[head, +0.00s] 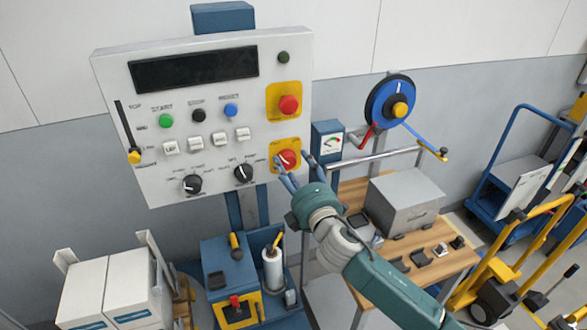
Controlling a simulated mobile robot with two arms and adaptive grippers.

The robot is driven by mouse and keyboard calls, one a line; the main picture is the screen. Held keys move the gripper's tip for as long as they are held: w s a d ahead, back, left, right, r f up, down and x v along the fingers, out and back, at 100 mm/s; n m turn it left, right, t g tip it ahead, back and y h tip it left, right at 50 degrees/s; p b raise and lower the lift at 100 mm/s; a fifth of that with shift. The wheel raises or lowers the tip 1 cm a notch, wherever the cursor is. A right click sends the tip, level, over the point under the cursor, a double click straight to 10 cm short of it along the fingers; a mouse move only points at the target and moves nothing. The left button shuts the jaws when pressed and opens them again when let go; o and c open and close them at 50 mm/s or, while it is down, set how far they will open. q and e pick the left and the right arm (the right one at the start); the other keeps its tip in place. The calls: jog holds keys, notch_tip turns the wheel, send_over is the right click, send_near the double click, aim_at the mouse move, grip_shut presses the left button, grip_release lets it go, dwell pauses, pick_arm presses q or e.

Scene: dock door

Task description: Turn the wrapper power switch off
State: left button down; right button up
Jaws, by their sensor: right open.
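The wrapper control panel (210,110) is a pale board on a blue post. At its lower right is a red rotary switch (287,158) on a yellow plate, which I take to be the power switch. My right gripper (292,160) is open, with one finger at the left of the red knob and one at its right. I cannot tell whether the fingers touch it. The fingers hide part of the knob and plate. My left gripper is not in view.
A red mushroom button (288,104) sits above the switch. Start, stop and reset buttons, rockers and two black knobs (243,173) are to the left. A gauge box (327,141) is close on the right. A wooden bench (448,262) carries a grey box (403,202).

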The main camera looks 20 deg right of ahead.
jog(key=s, duration=1.2)
jog(key=shift+d, duration=0.25)
